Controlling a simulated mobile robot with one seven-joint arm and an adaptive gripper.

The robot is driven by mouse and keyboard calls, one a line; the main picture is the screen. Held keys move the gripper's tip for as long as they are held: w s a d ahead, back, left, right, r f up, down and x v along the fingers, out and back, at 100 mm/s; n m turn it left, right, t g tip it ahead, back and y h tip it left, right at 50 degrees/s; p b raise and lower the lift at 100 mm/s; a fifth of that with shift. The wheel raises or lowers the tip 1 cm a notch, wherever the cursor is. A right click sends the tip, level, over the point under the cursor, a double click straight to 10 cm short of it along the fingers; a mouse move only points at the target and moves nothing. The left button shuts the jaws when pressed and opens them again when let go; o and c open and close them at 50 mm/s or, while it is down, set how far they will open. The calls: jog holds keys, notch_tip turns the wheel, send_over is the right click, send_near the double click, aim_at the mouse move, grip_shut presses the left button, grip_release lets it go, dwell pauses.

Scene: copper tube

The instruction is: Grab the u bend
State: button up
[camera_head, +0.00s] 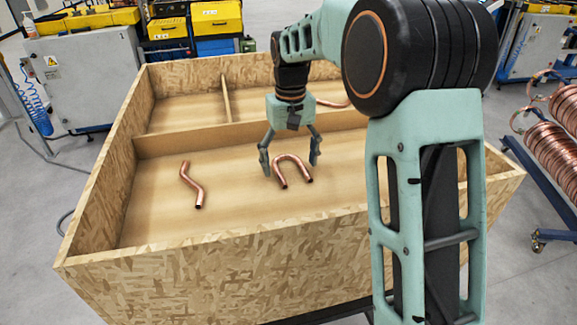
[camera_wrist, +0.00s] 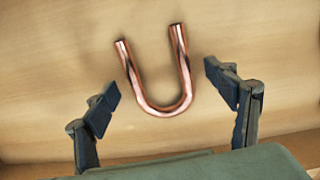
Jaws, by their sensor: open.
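The copper u bend (camera_head: 293,160) lies flat on the floor of the wooden crate's front compartment, with its open ends toward the crate's front wall. My gripper (camera_head: 290,164) is open above it, with one finger on each side. In the wrist view the u bend (camera_wrist: 162,100) shows with its curve toward my gripper (camera_wrist: 163,82). The two fingers are spread wider than the u bend, with a gap on both sides. I cannot tell exactly how high the fingertips are above it.
An s-shaped copper tube (camera_head: 192,184) lies left in the same compartment. The wooden crate (camera_head: 210,268) has dividers (camera_head: 190,139) behind the u bend. Another copper tube (camera_head: 333,103) lies in a back compartment, partly hidden by my arm. Copper coils (camera_head: 552,140) stand at right.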

jog(key=c, duration=1.3)
jog(key=shift+r, duration=0.1)
